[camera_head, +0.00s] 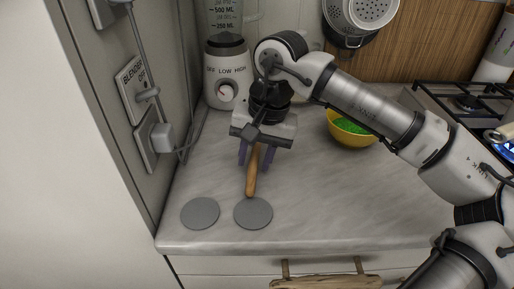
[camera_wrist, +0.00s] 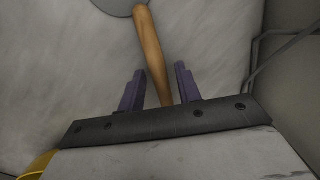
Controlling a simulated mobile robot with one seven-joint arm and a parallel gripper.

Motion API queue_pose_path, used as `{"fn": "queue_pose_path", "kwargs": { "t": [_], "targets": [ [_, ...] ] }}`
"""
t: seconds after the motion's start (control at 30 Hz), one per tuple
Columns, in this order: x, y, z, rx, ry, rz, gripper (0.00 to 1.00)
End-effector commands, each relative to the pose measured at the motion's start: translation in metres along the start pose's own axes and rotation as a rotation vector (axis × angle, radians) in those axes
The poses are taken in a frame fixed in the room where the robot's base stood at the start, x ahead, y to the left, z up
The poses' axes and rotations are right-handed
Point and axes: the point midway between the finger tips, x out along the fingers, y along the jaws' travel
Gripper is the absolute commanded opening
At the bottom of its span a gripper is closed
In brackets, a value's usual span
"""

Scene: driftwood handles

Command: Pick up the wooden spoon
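The wooden spoon (camera_head: 252,177) lies on the marble counter, its brown handle pointing toward the front edge. The handle's end reaches the edge of a grey disc. The spoon's far part is hidden behind my gripper (camera_head: 256,159). My gripper is open above the spoon, with its purple fingers on either side of the handle. In the wrist view, the handle (camera_wrist: 152,50) runs down between the two fingertips (camera_wrist: 160,77), with visible gaps on both sides. Whether the fingers reach down to the handle's height is hard to tell.
Two grey discs (camera_head: 201,213) lie near the counter's front edge. A blender (camera_head: 228,75) stands at the back left beside the wall outlets (camera_head: 148,140). A yellow bowl (camera_head: 350,139) with green contents is to the right, near the stove (camera_head: 462,101). The front-right counter is clear.

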Motion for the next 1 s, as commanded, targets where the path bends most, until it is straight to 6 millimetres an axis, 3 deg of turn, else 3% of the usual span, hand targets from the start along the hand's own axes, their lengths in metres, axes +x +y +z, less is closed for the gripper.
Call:
{"fn": "queue_pose_path", "kwargs": {
  "t": [0.03,0.23,0.67,0.87,1.0],
  "targets": [
    [0.000,0.000,0.000,0.000,0.000,0.000,0.27],
    [0.000,0.000,0.000,0.000,0.000,0.000,0.01],
    [-0.006,-0.001,-0.001,0.001,0.000,0.000,0.00],
    [-0.033,-0.007,0.000,-0.001,0.003,0.000,0.00],
    [-0.069,-0.014,-0.001,0.000,0.004,-0.001,0.00]
  ]
}}
